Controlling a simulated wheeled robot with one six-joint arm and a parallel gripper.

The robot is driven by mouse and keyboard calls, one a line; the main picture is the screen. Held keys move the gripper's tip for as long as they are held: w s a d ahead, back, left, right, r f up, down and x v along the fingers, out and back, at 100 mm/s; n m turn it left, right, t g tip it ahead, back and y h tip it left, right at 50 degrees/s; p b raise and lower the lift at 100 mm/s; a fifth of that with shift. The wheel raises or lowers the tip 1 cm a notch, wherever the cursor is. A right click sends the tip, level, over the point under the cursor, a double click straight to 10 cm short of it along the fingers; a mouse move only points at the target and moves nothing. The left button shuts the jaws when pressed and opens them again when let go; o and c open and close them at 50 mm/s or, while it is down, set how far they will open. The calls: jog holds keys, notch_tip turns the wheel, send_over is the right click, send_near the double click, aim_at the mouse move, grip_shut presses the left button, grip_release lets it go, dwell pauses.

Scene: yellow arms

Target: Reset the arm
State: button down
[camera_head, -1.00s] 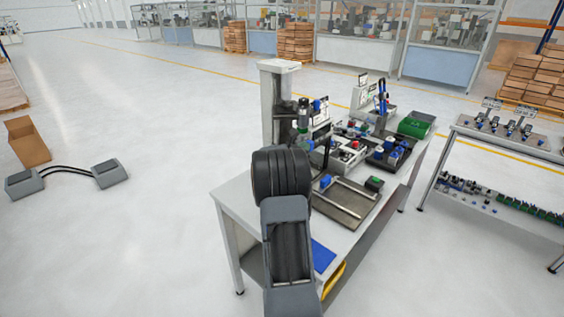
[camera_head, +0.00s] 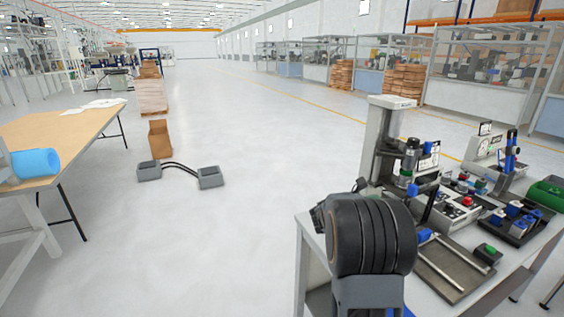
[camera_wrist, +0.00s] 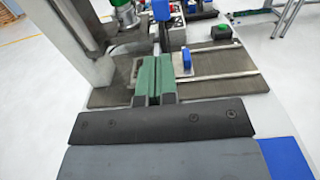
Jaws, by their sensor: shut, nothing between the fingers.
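My arm, dark grey and ribbed, stands in front of the workbench (camera_head: 310,238) at the lower right of the head view. My gripper shows in the wrist view (camera_wrist: 153,80), its two green fingers pressed together with nothing between them. The fingers point out over the bench, above a dark fixture plate (camera_wrist: 212,70). A small blue part (camera_wrist: 186,60) is on that plate, just beyond and to the right of the fingertips. In the head view the fingers are hidden behind my arm.
A press with a grey column (camera_head: 385,140) stands close by on the bench. Red-buttoned control boxes (camera_head: 462,205) and a green case (camera_head: 547,194) stand farther right. A wooden table (camera_head: 60,130) with a blue cylinder (camera_head: 35,163) is at left. Open floor lies between, with two grey pedals (camera_head: 209,178).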

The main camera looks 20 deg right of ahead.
jog(key=s+a+f+m+g+y, duration=0.3)
jog(key=s+a+f+m+y, duration=0.6)
jog(key=m, duration=0.3)
jog(key=s+a+r+m+t+y, duration=0.1)
jog(key=a+m+t+y, duration=0.2)
jog(key=a, duration=1)
jog(key=s+a+r+m+t+y, duration=0.2)
jog(key=a+y, duration=0.4)
jog(key=a, duration=0.7)
jog(key=shift+s+a+r+m+t, duration=0.3)
jog(key=shift+m+t, duration=0.2)
jog(key=shift+t, duration=0.4)
